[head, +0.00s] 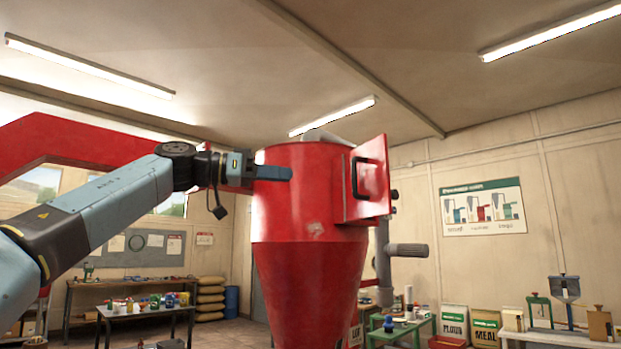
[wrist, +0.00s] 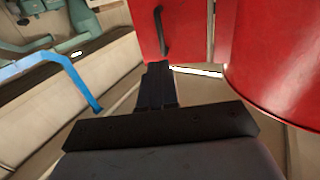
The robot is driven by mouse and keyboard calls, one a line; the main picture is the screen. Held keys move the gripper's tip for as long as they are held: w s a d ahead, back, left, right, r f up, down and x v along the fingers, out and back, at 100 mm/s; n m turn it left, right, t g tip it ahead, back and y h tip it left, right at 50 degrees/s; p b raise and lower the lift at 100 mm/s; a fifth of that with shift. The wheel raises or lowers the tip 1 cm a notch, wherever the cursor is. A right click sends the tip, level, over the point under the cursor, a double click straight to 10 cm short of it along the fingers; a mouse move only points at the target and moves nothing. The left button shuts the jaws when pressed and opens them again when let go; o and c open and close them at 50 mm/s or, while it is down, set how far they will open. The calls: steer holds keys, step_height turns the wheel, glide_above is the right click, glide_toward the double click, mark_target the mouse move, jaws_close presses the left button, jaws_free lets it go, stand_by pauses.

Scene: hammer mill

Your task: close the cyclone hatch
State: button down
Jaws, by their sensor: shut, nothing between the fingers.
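The red cyclone (head: 308,215) stands in the middle of the head view, a drum above a cone. Its red hatch (head: 379,190) stands open at the drum's right side, with a black handle (head: 357,180) on its face. My gripper (head: 288,173) shows in front of the drum, left of the hatch. In the wrist view, my gripper (wrist: 158,70) is shut and empty, its fingertips just below the hatch panel (wrist: 192,30) and its handle (wrist: 161,32). I cannot tell whether they touch it. The drum (wrist: 285,50) curves at the right, with a gap between.
A grey motor-like cylinder (head: 407,250) sticks out right of the cyclone, below the hatch. A blue bar-like frame (wrist: 60,68) shows at the left in the wrist view. Workbenches (head: 130,312) and stacked sacks (head: 210,292) stand behind. The air right of the hatch looks clear.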

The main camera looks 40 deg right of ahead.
steer(key=x, duration=1.3)
steer(key=shift+d, duration=0.3)
steer(key=shift+s, duration=0.1)
